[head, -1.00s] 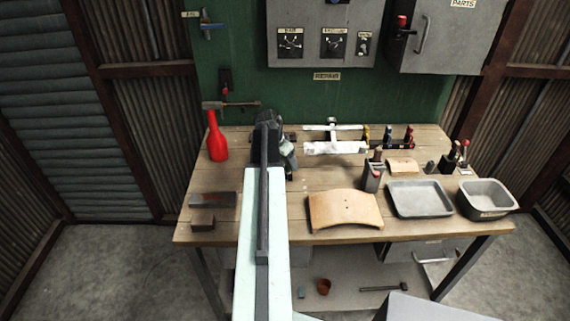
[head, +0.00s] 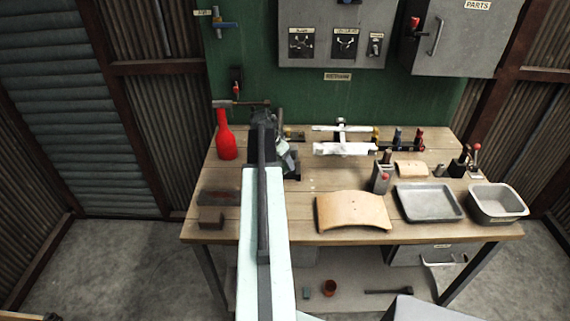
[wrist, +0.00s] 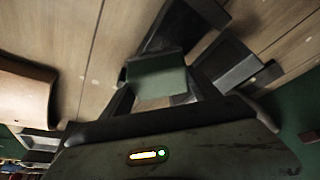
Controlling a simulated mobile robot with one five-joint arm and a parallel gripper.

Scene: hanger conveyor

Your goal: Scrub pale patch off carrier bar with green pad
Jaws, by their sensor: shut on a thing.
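My gripper (wrist: 158,84) is shut on the green pad (wrist: 160,76), which shows as a flat grey-green block between the fingertips in the wrist view. The pad is over or close to the wooden bench top, beside dark angular metal parts (wrist: 235,62); contact cannot be told. In the head view my arm largely hides the gripper at the bench's left-middle. A white bar-like fixture (head: 345,149) with an upright stands right of the gripper, apart from it. I cannot tell whether it is the carrier bar. No pale patch can be made out.
A red bottle (head: 226,142) stands left of my arm. A curved wooden piece (head: 352,211), a grey tray (head: 428,203) and a deeper grey tub (head: 497,204) line the bench's front right. A dark block (head: 211,217) sits at the front left. Cabinets hang behind.

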